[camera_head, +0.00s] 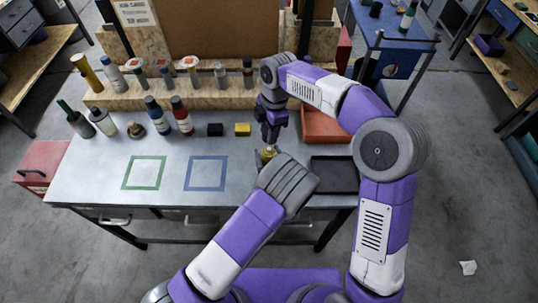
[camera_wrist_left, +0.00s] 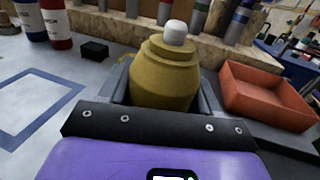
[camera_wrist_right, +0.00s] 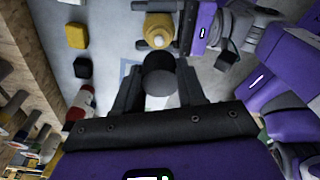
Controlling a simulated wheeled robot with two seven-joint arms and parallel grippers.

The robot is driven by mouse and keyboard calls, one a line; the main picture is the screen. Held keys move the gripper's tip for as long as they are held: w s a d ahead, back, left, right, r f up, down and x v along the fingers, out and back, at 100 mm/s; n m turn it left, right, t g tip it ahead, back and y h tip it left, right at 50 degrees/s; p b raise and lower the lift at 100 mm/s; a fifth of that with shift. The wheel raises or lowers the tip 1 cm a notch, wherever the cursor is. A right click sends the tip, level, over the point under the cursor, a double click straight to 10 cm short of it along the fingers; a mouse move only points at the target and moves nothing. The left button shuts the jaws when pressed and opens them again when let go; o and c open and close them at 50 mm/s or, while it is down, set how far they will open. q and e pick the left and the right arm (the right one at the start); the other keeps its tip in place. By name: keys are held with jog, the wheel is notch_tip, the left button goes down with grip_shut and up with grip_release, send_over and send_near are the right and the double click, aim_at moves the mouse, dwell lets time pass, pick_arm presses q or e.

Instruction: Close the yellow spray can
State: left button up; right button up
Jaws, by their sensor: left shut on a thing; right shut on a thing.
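The yellow spray can (camera_head: 268,153) is mostly hidden in the head view behind my left wrist. In the left wrist view the can (camera_wrist_left: 165,75) stands between the fingers of my left gripper (camera_wrist_left: 165,92), which is shut on it. Its white nozzle (camera_wrist_left: 175,32) is uncovered. My right gripper (camera_wrist_right: 158,85) is shut on a dark round cap (camera_wrist_right: 159,80). In the right wrist view the can (camera_wrist_right: 160,28) and its nozzle show beyond the cap, apart from it in the picture. In the head view my right gripper (camera_head: 270,138) is just above the can.
A black block (camera_head: 215,129) and a yellow block (camera_head: 243,129) lie left of the can. Several bottles and cans stand at the table's left and on the wooden shelf (camera_head: 150,97). A red tray (camera_head: 322,128) and a black tray (camera_head: 335,181) are at right. Green and blue squares mark clear tabletop.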

aim_at(269, 148)
jog(key=shift+f, duration=2)
jog(key=shift+d+f, duration=0.1)
jog(key=shift+f, duration=0.8)
jog(key=shift+f, duration=0.6)
jog(key=o, duration=1.1)
jog(key=shift+r, duration=0.1)
jog(key=r, duration=0.7)
jog(key=d+r, duration=0.1)
jog(key=r, duration=0.3)
jog(key=shift+w+d+r, duration=0.1)
jog(key=shift+w+r, duration=0.15)
jog(key=shift+r, duration=0.1)
